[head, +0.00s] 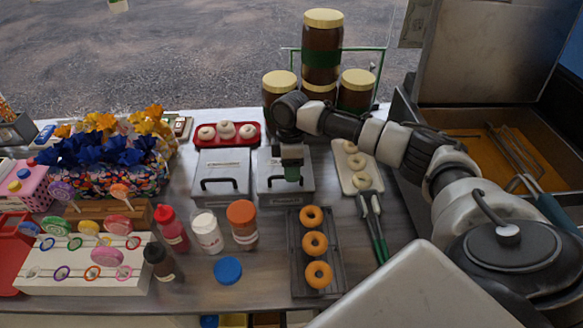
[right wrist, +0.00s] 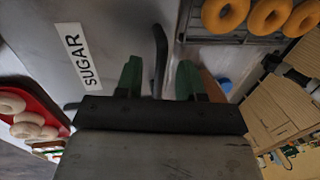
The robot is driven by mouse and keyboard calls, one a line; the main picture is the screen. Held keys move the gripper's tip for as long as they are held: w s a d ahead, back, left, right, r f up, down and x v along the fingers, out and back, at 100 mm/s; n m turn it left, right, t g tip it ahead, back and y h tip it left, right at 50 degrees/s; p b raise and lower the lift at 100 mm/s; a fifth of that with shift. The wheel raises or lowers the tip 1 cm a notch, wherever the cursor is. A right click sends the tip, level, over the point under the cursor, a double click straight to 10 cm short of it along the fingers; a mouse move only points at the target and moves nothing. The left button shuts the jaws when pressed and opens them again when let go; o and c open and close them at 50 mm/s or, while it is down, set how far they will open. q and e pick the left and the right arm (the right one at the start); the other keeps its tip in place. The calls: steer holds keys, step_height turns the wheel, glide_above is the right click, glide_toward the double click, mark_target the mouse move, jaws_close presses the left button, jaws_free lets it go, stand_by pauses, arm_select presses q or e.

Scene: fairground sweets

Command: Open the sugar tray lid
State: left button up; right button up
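The sugar tray (head: 268,168) is a grey metal box with a closed lid and a dark bar handle, standing right of a similar handled tray (head: 208,163). In the right wrist view its lid (right wrist: 45,60) bears a SUGAR label (right wrist: 80,57). My right gripper (head: 291,168) points down over the lid and covers part of the handle. In the right wrist view its two green fingertips (right wrist: 159,80) are apart, with the dark handle (right wrist: 161,55) showing between them. I cannot tell whether they touch it. My left gripper is not in view.
A doughnut rack (head: 335,275) lies in front of the tray, with tongs (head: 374,225) to its right. A red tray (head: 212,144) of pale doughnuts and tall jars (head: 322,50) are behind. A blue lid (head: 227,270) lies on the counter.

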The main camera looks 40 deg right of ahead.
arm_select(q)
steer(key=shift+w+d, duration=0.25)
arm_select(e)
steer(key=shift+f, duration=0.2)
jaws_close()
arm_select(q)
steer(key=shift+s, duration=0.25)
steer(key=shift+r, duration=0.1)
